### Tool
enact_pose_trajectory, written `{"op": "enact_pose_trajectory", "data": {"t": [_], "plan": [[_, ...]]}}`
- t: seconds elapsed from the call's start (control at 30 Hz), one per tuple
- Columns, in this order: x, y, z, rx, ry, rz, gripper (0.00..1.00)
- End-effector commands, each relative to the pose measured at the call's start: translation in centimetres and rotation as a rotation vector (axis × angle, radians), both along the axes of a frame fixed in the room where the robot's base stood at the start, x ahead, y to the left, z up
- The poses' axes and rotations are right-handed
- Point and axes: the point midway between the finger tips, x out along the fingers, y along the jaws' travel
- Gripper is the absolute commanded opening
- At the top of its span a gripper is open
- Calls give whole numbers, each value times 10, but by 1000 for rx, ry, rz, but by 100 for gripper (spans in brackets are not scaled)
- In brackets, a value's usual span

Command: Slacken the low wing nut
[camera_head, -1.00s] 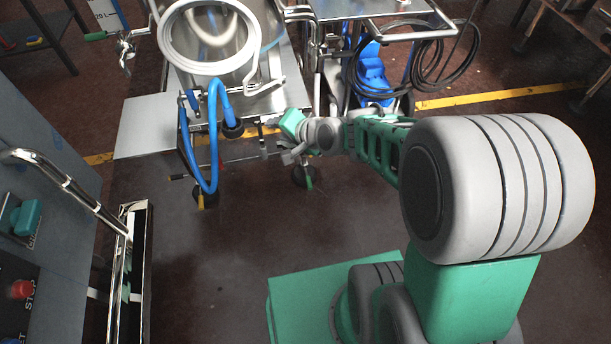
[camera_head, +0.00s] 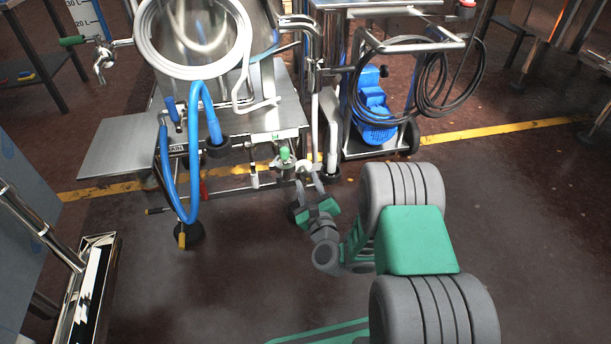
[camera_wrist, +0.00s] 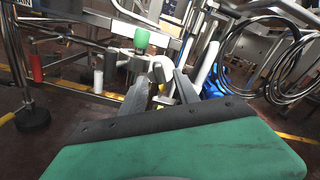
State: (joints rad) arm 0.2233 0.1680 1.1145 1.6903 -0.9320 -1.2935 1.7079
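My gripper (camera_head: 309,184) reaches toward the lower frame of the steel filler cart (camera_head: 235,122). It also shows in the wrist view (camera_wrist: 163,86), with its two dark fingers spread apart and nothing clearly held between them. Just beyond the fingertips is a pale, rounded fitting (camera_wrist: 161,66), with a green-capped part (camera_wrist: 141,40) above and to its left.
A blue hose (camera_head: 167,170) loops down at the cart's left. A trolley with a blue pump unit (camera_head: 374,108) and coiled black cable (camera_head: 447,78) stands right of the cart. A red-sleeved post (camera_wrist: 36,67) stands left in the wrist view.

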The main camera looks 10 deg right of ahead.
Motion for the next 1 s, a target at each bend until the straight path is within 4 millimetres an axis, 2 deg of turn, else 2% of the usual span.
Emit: {"op": "enact_pose_trajectory", "data": {"t": [0.23,0.6,1.0], "plan": [[26,1,1,-2,1,2,37],[32,1,-1,-3,1,1,37],[32,0,-1,-3,1,2,5]]}}
